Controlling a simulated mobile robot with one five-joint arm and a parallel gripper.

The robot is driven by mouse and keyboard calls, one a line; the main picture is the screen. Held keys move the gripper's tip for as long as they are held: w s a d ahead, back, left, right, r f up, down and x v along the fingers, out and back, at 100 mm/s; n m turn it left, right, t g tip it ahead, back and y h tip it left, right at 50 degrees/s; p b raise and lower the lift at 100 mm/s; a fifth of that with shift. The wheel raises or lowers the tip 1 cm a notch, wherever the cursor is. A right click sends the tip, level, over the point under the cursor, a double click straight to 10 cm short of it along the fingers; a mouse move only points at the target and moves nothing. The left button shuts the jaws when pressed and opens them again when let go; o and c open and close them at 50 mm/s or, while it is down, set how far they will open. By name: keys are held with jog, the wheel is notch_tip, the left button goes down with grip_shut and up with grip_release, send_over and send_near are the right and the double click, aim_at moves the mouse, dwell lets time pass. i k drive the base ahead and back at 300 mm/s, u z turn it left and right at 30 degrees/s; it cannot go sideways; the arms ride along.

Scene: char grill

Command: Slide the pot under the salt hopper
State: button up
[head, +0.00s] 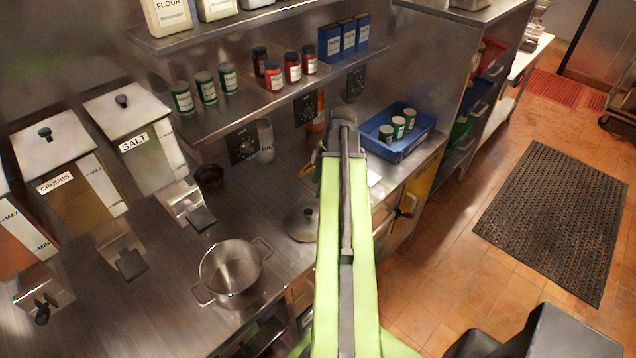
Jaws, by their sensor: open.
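The steel pot (231,290) stands upright and open on the steel counter, with a loop handle on either side. It looks empty. The salt hopper (140,150) is at the left back, with a white sloped lid and a SALT label. Its spout with a dark paddle (202,218) sticks out over the counter. The pot is in front of and to the right of this spout, not beneath it. My gripper (308,170) shows only partly at the far end of my green arm, beyond the pot and to its right. It appears open and clear of the pot; the arm hides the rest.
A crumbs hopper (75,195) stands left of the salt hopper. A pot lid (302,224) lies right of the pot. A small dark bowl (209,175) and a clear shaker (265,141) stand behind. A blue tray (421,142) holds cans. The shelf (240,110) overhangs the counter's back.

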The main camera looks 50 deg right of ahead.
aim_at(233, 272)
jog(key=k, duration=1)
